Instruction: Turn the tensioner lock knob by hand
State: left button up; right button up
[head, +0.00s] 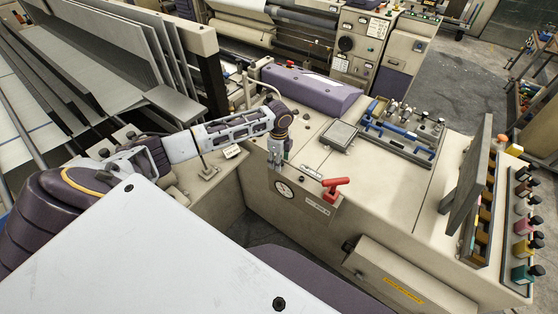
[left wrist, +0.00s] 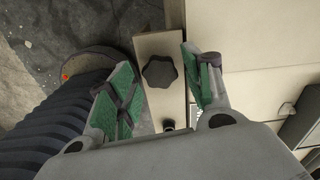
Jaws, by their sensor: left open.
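In the left wrist view a dark, lobed knob (left wrist: 160,72) sits on a narrow beige face. My left gripper (left wrist: 157,62) is open, with a green-padded finger on each side of the knob in the picture. The knob appears beyond the fingertips, and no contact shows; the exact gap cannot be told. In the head view my left gripper (head: 277,163) points down at the front edge of the beige machine top, above a round gauge. A small dark knob (head: 349,245) shows on the end of a low front box; I cannot tell if it is the same one. My right gripper is not in view.
A red lever (head: 335,187) stands right of the round gauge (head: 284,189). Blue-handled parts (head: 405,133) lie on the machine top (head: 385,185). A tilted grey panel (head: 470,180) and several coloured bottles (head: 522,249) are at the right. A beige box (head: 405,280) juts out in front.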

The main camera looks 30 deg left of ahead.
pick_arm(q)
jog(key=shift+r, duration=0.8)
jog(key=shift+n, duration=0.3)
